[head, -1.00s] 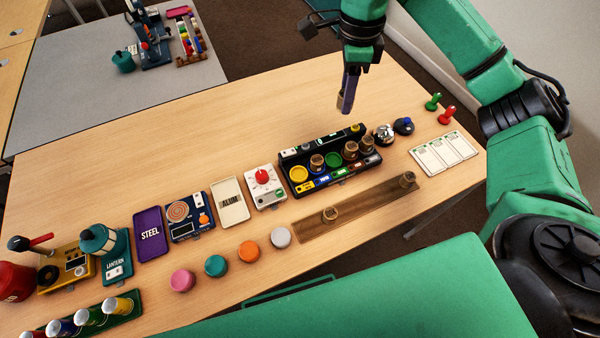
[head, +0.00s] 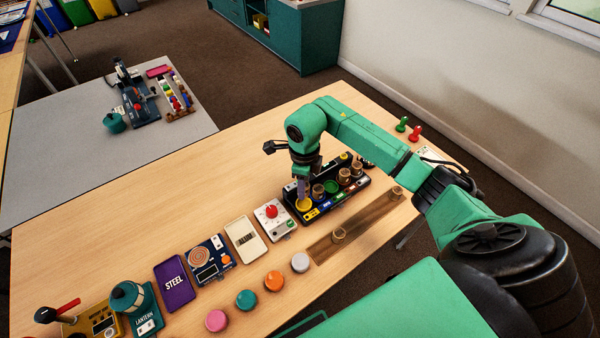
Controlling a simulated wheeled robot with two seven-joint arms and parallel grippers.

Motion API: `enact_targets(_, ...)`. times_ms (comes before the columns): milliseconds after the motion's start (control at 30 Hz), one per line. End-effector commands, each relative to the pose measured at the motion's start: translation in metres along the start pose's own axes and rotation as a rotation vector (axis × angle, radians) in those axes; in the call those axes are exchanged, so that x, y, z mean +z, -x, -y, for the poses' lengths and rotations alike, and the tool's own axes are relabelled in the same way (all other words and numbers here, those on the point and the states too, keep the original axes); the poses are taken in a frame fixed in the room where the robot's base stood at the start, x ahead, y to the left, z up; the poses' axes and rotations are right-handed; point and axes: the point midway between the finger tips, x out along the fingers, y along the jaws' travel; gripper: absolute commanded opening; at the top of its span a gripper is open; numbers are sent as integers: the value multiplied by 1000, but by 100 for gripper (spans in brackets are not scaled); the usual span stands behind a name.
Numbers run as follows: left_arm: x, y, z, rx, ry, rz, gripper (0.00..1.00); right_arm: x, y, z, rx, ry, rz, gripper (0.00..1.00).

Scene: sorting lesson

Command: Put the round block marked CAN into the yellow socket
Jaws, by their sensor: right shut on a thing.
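My right gripper (head: 302,193) reaches down at the left end of the black socket rack (head: 328,208), right at the yellow socket (head: 304,205). It is shut on a round block, which is mostly hidden by the fingers, so I cannot read its marking or tell whether it touches the socket. Yellow shows around the fingertips. My left gripper is not in view.
A wooden strip (head: 365,221) with two round blocks lies in front of the rack. A white box with a red knob (head: 271,212) stands close left of it. Coloured discs lie in front. The table behind the rack is clear at left.

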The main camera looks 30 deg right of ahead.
Motion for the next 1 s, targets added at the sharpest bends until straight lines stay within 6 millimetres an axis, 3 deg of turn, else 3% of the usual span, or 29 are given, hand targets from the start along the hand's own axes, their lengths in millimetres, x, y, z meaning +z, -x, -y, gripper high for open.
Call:
enact_targets(167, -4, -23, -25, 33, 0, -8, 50, 0, -28, -1, 2, 3, -1, 0)
enact_targets(367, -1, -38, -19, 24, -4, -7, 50, 0, -50, -1, 2, 2, 0, 0)
enact_targets(1000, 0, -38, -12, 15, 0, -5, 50, 0, -51, 0, 0, 4, -1, 0)
